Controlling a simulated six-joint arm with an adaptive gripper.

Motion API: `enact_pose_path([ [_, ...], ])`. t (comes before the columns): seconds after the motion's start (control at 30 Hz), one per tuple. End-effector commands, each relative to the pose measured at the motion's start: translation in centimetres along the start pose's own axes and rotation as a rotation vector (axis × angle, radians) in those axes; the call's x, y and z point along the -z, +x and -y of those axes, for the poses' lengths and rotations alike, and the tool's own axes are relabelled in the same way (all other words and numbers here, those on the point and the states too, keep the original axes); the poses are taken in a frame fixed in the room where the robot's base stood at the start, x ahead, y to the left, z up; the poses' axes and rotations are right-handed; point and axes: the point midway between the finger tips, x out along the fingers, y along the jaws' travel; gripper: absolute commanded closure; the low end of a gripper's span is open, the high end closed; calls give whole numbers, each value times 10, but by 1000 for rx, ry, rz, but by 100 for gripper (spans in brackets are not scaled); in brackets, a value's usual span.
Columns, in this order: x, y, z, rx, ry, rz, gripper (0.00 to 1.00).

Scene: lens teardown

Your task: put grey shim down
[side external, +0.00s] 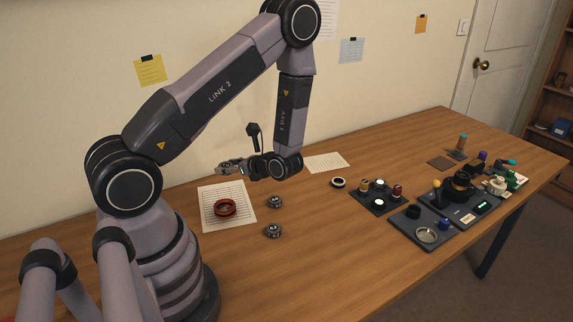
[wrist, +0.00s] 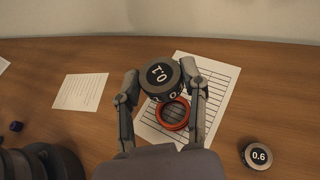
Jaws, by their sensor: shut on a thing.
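My gripper (side external: 229,168) is shut on the grey shim (wrist: 158,72), a thick round grey disc with a dark top and a tilted white number, seemingly 0.1. In the wrist view, the fingers of my gripper (wrist: 163,80) press it from both sides. It is held above the table, over the far part of a lined paper sheet (side external: 239,192). A red ring (side external: 225,208) lies on that sheet; in the wrist view the ring (wrist: 173,127) shows just below the shim and is partly covered by it.
Two other grey discs (side external: 275,202) (side external: 274,231) stand right of the sheet; one (wrist: 259,155) reads 0.6. A black ring (side external: 338,182) and dark trays (side external: 424,236) with parts lie farther right. The table's front middle is clear.

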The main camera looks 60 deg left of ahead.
Motion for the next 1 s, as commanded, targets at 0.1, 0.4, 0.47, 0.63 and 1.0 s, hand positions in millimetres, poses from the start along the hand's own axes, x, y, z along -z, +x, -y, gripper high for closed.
enact_pose_path([
  [0.1,10,6,4,-1,-2,0,94],
  [0.4,31,39,67,-4,-7,0,94],
  [0.47,35,46,82,-3,-7,0,94],
  [0.63,62,67,110,-2,-2,0,94],
  [1.0,94,88,133,-2,1,0,94],
])
